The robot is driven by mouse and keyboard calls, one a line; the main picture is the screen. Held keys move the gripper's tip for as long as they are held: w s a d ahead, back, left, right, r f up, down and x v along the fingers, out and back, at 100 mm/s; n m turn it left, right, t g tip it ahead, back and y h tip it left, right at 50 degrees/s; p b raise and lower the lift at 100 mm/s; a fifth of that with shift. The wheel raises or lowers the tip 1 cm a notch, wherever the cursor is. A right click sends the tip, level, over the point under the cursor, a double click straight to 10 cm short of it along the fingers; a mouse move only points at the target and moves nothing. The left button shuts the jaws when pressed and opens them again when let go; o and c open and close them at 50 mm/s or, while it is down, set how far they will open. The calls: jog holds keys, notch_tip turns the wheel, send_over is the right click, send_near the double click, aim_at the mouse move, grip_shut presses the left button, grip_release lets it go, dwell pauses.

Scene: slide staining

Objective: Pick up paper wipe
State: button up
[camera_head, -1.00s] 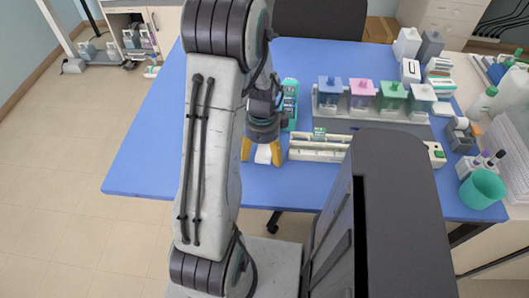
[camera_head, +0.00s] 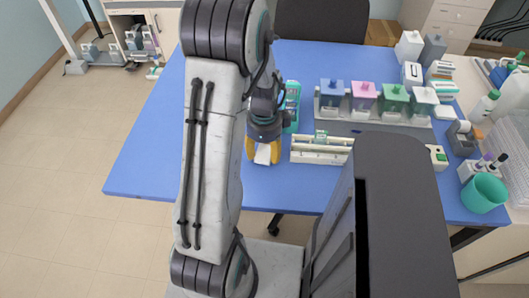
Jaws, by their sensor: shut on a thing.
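A white paper wipe (camera_head: 263,154) is between the yellow fingers of my gripper (camera_head: 263,155) in the head view. My gripper points down over the front part of the blue table (camera_head: 150,150), left of the white slide rack. It is shut on the wipe. My arm hides part of the table to the left of the gripper. Whether the wipe still touches the table I cannot tell.
A white slide rack (camera_head: 315,152) lies just right of my gripper, and a teal item (camera_head: 292,95) stands behind it. Several staining jars stand on a grey tray (camera_head: 360,117). A green cup (camera_head: 484,192) is at the right. The table's left side is clear.

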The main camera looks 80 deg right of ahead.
notch_tip(320, 180, up, 3)
jog(key=shift+f, duration=0.2)
jog(key=w+a+r+b, duration=0.1)
jog(key=w+a+r, duration=0.1)
jog(key=a+r, duration=0.5)
jog(key=shift+a+r, duration=0.15)
jog(key=shift+a, duration=2.15)
jog(key=shift+o, duration=1)
jog(key=c, duration=0.6)
jog(key=shift+w, duration=0.15)
jog(key=shift+c, duration=0.3)
